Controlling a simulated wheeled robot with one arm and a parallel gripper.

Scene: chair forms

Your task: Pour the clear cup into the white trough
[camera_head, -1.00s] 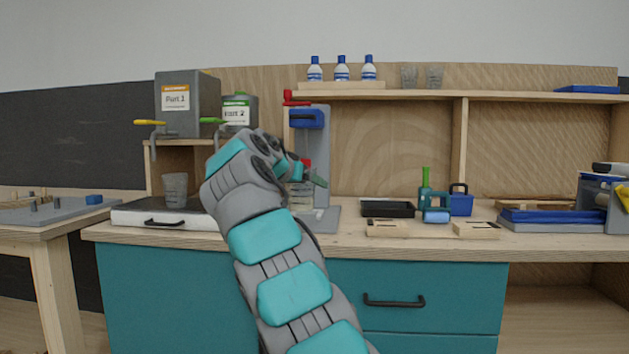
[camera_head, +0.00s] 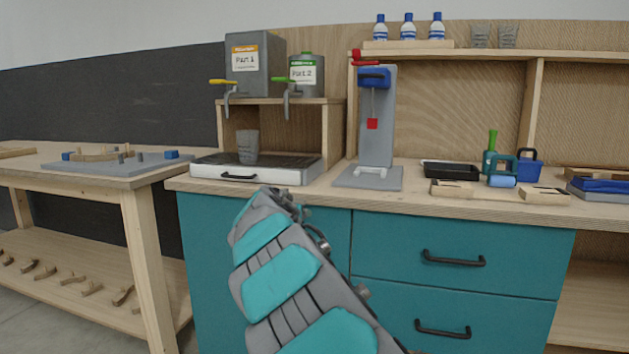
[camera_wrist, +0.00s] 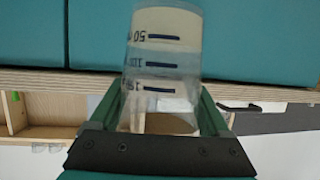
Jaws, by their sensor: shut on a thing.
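In the wrist view the clear cup (camera_wrist: 163,64) with dark measuring marks stands between the two green fingers of my gripper (camera_wrist: 160,97), which is shut on it. The cup looks upside down in this view, and pale cream material shows at its base end. In the head view my arm covers the gripper and the cup. I cannot make out a white trough for certain in either view.
The left table bears a grey board (camera_head: 120,168) with wooden pieces and blue blocks. On the teal counter are a white-fronted unit (camera_head: 255,175) with a grey cup (camera_head: 248,147) on top, a grey stand (camera_head: 377,120) and a black tray (camera_head: 450,169). Dispensers stand above.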

